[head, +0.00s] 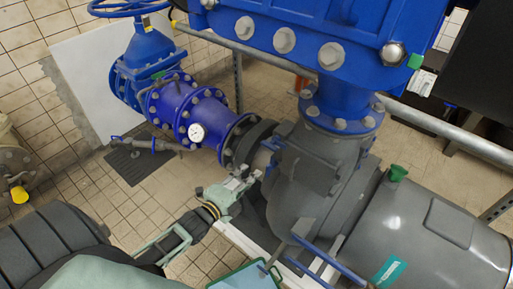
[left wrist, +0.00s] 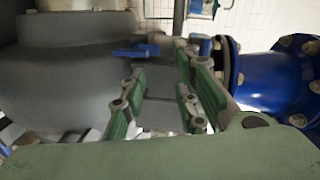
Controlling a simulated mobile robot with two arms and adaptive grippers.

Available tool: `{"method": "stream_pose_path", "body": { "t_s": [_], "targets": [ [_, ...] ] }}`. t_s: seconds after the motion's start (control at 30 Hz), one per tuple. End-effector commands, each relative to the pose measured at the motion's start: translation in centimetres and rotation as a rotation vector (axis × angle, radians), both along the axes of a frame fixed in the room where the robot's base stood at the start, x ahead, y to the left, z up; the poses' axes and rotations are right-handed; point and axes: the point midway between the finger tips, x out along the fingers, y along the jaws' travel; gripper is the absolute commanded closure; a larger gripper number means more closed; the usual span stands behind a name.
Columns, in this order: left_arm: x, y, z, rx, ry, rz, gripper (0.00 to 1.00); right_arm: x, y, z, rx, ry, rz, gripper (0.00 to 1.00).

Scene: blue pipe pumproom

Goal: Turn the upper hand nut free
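My left gripper (head: 256,174) reaches in from the lower left to the side of the grey pump casing (head: 318,190), just below the dark flange of the blue pipe. In the left wrist view, its green-padded fingers (left wrist: 158,98) stand apart, with only grey casing showing between them. A part with blue wings (left wrist: 132,52) on a grey shaft, which looks like a hand nut, is beyond the fingertips at the top of that view. I cannot tell whether it is the upper one. My right gripper is not in view.
A blue pipe with a round gauge (head: 197,133) runs to the left of the casing. A large blue bolted housing (head: 310,45) stands above it. A grey motor (head: 430,235) is at right, and blue bars (head: 325,262) cross the lower middle. Tiled floor is open at left.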

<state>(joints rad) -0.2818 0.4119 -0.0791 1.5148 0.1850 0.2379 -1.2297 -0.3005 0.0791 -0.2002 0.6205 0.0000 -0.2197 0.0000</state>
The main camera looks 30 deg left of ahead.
Motion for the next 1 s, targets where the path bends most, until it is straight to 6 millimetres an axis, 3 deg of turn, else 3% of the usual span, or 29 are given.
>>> {"method": "stream_pose_path", "body": {
  "t_s": [0.03,0.1,0.2,0.7,1.0],
  "targets": [
    [0.6,-0.2,2.5,0.048,-0.058,-0.021,0.72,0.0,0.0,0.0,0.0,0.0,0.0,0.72],
    [1.0,-0.4,4.7,0.093,-0.113,-0.036,0.72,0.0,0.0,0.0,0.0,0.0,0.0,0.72],
    [1.6,-0.6,6.2,0.124,-0.149,-0.045,0.72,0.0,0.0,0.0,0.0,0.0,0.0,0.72],
    [8.3,-1.6,6.2,0.125,-0.15,-0.045,0.72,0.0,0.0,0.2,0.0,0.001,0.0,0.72],
    [9.0,-1.7,6.1,0.125,-0.148,-0.045,0.72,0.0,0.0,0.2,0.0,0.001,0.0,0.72]
  ]
}}
